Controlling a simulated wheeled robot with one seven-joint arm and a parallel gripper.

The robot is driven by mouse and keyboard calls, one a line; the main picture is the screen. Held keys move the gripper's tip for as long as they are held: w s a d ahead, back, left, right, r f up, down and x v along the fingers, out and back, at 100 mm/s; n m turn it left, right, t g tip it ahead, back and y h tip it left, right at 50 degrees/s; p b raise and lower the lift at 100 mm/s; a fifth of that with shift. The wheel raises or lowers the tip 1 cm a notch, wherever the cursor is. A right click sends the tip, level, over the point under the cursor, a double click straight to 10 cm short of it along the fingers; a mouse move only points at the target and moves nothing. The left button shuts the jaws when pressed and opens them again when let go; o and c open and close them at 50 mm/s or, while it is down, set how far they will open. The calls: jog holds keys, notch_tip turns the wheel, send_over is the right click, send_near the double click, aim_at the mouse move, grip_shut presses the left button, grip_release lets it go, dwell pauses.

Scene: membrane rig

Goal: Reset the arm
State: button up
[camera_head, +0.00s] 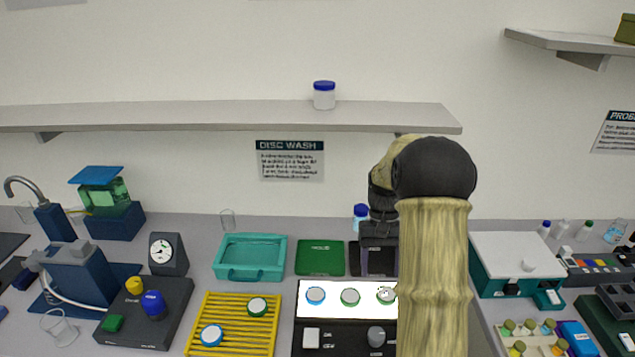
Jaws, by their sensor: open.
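My arm rises in front of the bench right of centre, and its sleeve and black joint hide part of what is behind. My gripper (380,262) is partly visible beyond the joint, pointing down over the bench. Its fingers are apart, and I see nothing held between them. Just below it in the picture is a lit white panel (331,287) with a blue-rimmed disc (316,295) and green-rimmed discs (350,297) on it. My arm covers the panel's right end. Whether the gripper touches anything cannot be told.
A yellow rack (233,328) holds two discs. A teal tray (250,258) and a green pad (320,258) lie behind. A blue-capped bottle (360,217) stands close behind the gripper. A teal-and-white device (515,263) is to the right. A wall shelf (220,115) hangs above.

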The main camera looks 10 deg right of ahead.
jog(key=s+a+r+n+t+h, duration=0.1)
jog(key=s+a+n+t, duration=0.2)
jog(key=s+a, duration=1)
jog(key=t, duration=0.3)
jog(key=shift+s+a+r+t, duration=0.25)
jog(key=shift+a+r+t, duration=0.05)
jog(key=shift+a+t, duration=0.1)
